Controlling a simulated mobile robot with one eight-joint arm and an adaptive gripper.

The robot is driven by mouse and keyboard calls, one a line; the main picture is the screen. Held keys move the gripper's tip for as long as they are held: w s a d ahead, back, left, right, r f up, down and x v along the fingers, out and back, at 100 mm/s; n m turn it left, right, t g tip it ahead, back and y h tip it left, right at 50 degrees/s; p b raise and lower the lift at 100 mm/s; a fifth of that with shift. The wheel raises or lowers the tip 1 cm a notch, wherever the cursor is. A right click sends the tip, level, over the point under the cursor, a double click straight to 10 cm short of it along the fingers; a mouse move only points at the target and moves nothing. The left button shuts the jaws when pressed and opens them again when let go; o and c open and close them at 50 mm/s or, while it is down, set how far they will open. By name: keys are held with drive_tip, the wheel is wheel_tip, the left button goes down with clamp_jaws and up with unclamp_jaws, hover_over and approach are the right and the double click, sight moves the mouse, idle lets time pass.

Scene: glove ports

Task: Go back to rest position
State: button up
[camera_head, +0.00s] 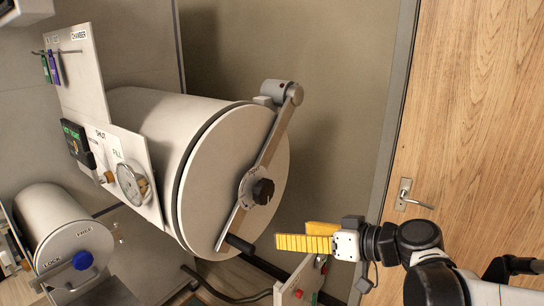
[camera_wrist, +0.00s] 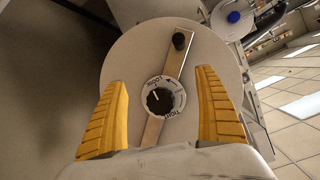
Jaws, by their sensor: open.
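My gripper (camera_head: 306,238) has yellow ribbed fingers. It is in front of and to the right of the large chamber's round door in the head view, apart from it. In the wrist view my gripper (camera_wrist: 162,112) is open and empty, with the door showing between and beyond its fingers. The large chamber door (camera_head: 222,150) is a white disc, closed against its cylinder. A metal bar with a black central knob (camera_head: 263,191) crosses it. The same knob (camera_wrist: 159,99) shows in the wrist view, on a lettered dial.
A smaller chamber (camera_head: 65,232) with a blue knob (camera_head: 83,260) stands at lower left. A panel with a gauge (camera_head: 132,184) is beside the large chamber. A wooden door (camera_head: 480,120) with a lever handle is at right. A bare wall (camera_head: 335,120) lies between.

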drive_tip(key=s+d+f+m+h, duration=0.3)
drive_tip(key=s+d+h, duration=0.2)
drive_tip(key=s, duration=0.3)
drive_tip(key=s+d+f+m+g+h, duration=0.1)
drive_tip(key=s+d+f+m+h, duration=0.2)
drive_tip(key=s+d+h, duration=0.2)
drive_tip(key=s+d, duration=0.1)
drive_tip(key=s, duration=0.1)
drive_tip(key=shift+s+f+g+h, duration=0.3)
drive_tip(key=shift+s+h, duration=0.05)
drive_tip(key=shift+h, duration=0.05)
drive_tip(key=shift+d, duration=0.1)
